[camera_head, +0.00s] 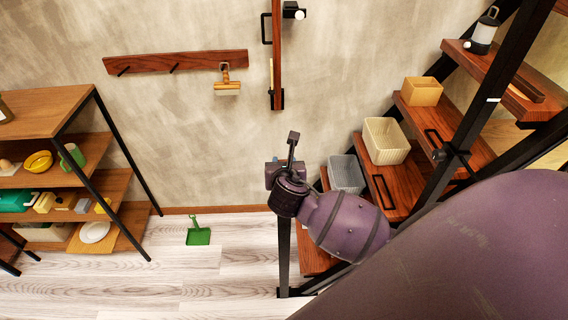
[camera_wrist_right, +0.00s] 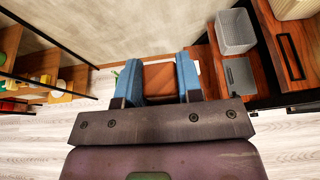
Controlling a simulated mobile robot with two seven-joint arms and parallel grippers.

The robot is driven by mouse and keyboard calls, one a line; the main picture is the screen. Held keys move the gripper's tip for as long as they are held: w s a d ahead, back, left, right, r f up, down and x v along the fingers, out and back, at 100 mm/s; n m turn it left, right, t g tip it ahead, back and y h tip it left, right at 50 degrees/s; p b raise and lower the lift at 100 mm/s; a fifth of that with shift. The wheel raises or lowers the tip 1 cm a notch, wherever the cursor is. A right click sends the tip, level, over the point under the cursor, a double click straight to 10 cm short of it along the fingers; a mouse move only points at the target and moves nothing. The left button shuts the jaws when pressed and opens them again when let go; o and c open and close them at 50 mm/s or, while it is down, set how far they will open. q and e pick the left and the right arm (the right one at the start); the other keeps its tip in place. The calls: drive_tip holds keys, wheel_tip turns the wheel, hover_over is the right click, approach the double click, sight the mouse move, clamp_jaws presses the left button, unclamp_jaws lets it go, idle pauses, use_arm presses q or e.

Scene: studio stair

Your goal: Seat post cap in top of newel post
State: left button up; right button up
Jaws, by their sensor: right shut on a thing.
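My right gripper (camera_head: 283,172) is near the middle of the head view, at the foot of the stair, with its arm coming in from the lower right. In the right wrist view its two blue-padded fingers (camera_wrist_right: 159,76) are shut on a reddish-brown block, the post cap (camera_wrist_right: 158,80). I cannot make out the cap in the head view. A dark upright newel post (camera_head: 283,262) stands below the gripper in the head view. Its top is hidden behind the gripper, so I cannot tell whether cap and post touch. My left gripper is not in view.
Stair treads (camera_head: 398,207) rise to the right, carrying a cream bin (camera_head: 386,141), a grey bin (camera_head: 346,174) and a tan box (camera_head: 422,91). A shelf unit (camera_head: 50,115) stands at left. A green dustpan (camera_head: 198,237) lies on the otherwise fairly clear floor.

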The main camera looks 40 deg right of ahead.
drive_tip(key=shift+s+f, duration=0.1)
drive_tip(key=shift+f, duration=0.2)
